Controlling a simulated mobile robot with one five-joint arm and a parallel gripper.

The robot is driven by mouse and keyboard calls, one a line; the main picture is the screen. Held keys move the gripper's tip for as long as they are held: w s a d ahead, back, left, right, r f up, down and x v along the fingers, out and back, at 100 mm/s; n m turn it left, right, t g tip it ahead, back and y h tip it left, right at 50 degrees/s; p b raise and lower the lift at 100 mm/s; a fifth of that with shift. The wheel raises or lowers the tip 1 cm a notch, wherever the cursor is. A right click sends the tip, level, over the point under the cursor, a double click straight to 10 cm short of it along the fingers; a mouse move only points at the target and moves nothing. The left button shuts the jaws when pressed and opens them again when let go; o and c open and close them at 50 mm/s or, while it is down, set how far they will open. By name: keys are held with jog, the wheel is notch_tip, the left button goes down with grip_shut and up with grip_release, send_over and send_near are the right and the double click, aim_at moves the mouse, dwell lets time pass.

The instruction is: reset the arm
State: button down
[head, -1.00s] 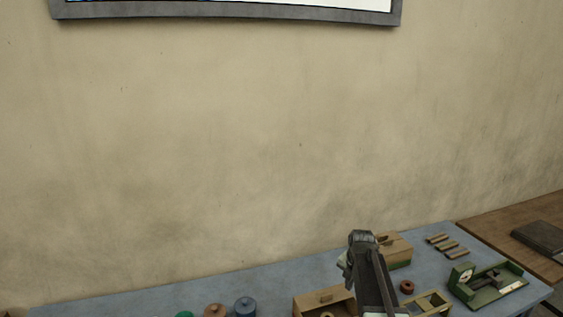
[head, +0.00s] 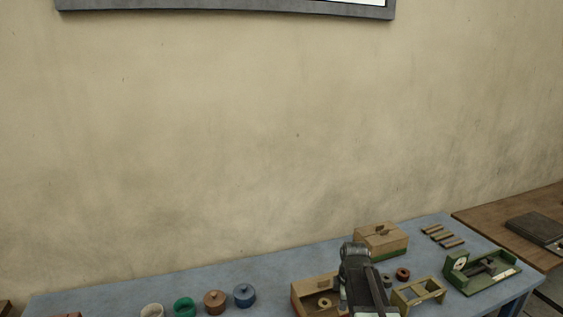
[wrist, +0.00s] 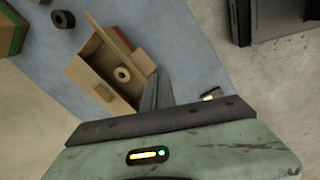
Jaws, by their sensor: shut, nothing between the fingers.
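My arm rises from the bottom of the head view, in front of the blue table (head: 190,283). My gripper (wrist: 158,78) shows in the wrist view with its dark fingers together and nothing between them. It is above the table edge, beside an open wooden box (wrist: 88,75) with a ring (wrist: 122,74) in it. The same open box (head: 303,298) stands left of my arm in the head view. The fingertips are hard to make out in the head view.
A closed wooden box (head: 381,238), a red-brown ring (head: 403,274), a yellow frame (head: 419,292) and a green device (head: 482,272) stand to the right. Blue (head: 244,295), brown (head: 215,301) and green (head: 184,306) round containers stand left. A brown table (head: 530,215) adjoins at right.

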jog(key=s+a+f+m+g+b, duration=0.1)
jog(key=s+a+f+m+b, duration=0.2)
jog(key=s+m, duration=1)
notch_tip(320, 180, down, 2)
jog(key=m+b, duration=0.1)
jog(key=m, duration=0.2)
jog(key=shift+s+a+f+m+g, duration=0.2)
jog(key=shift+m+g, duration=0.1)
jog(key=shift+g, duration=0.1)
